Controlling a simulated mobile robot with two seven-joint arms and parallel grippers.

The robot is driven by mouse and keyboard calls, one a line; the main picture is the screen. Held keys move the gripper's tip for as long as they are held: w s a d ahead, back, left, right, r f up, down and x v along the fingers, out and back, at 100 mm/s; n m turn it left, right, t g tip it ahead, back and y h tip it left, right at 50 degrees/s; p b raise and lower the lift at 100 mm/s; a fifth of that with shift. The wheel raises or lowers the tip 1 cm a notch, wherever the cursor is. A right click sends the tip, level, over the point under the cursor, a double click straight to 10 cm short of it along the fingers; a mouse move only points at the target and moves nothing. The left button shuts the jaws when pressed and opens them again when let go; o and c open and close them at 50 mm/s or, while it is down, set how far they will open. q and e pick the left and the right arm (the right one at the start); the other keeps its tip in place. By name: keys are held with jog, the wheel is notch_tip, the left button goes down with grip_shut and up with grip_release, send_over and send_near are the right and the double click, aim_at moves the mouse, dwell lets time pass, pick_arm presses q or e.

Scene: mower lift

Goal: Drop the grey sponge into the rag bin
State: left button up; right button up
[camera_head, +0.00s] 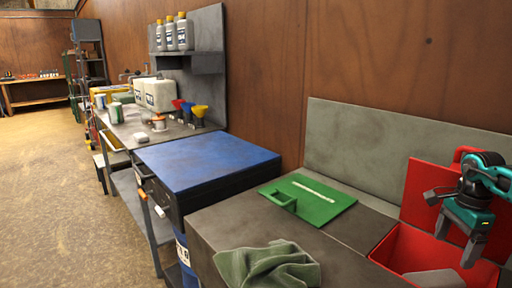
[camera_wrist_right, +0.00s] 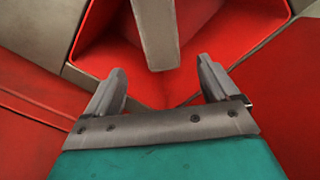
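The red rag bin (camera_head: 395,248) stands at the lower right of the head view, open at the top. My right gripper (camera_head: 468,258) hangs over it, pointing down. In the right wrist view its two fingers (camera_wrist_right: 160,92) are apart with nothing held between them. A grey block (camera_head: 437,279), which looks like the grey sponge, shows at the bin's near part, cut by the picture's bottom edge. In the right wrist view the grey block (camera_wrist_right: 156,32) is beyond the fingers, against the red interior. I cannot tell what it rests on. My left gripper is not in view.
A crumpled green cloth (camera_head: 268,266) lies on the dark bench top left of the bin. A green board with a handle (camera_head: 310,200) lies behind it. A blue-topped cabinet (camera_head: 205,160) and a cluttered bench stand further left. A grey panel (camera_head: 345,148) backs the bin area.

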jog(key=shift+o, duration=0.9)
notch_tip(320, 180, up, 13)
jog(key=p, duration=0.1)
jog(key=shift+p, duration=0.35)
jog(key=shift+s+a+f, duration=0.1)
